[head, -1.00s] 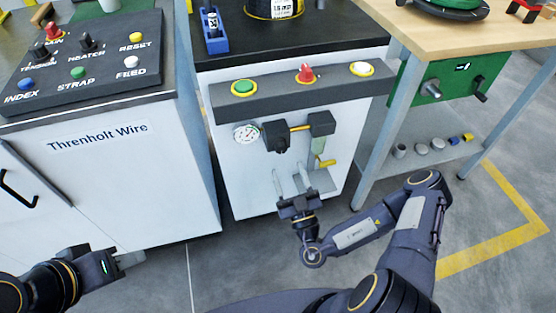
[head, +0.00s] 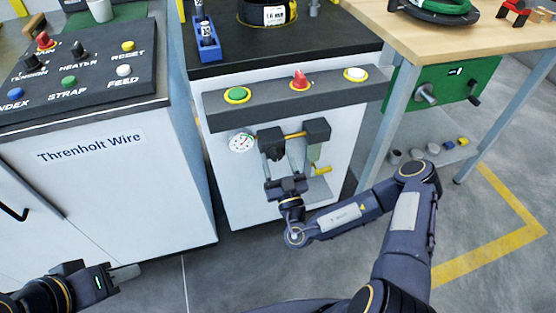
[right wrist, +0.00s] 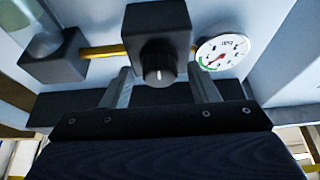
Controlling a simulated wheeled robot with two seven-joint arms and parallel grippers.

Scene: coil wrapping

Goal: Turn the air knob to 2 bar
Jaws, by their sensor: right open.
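The air knob (right wrist: 158,68) is a black ribbed dial with a white mark, under a dark regulator block (right wrist: 157,25) in the right wrist view. The round white bar gauge (right wrist: 222,52) is beside it and also shows in the head view (head: 241,143); its exact reading is too small to tell. My right gripper (right wrist: 160,76) is open, its two fingers on either side of the knob with gaps to it. In the head view my right gripper (head: 285,170) is just below the regulator block (head: 270,140). My left gripper (head: 126,272) is low at the left, away from the knob.
A brass pipe (head: 294,135) joins the regulator to a second dark block (head: 317,131), with a yellow handle (head: 322,170) below. A workbench leg (head: 388,120) stands to the right.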

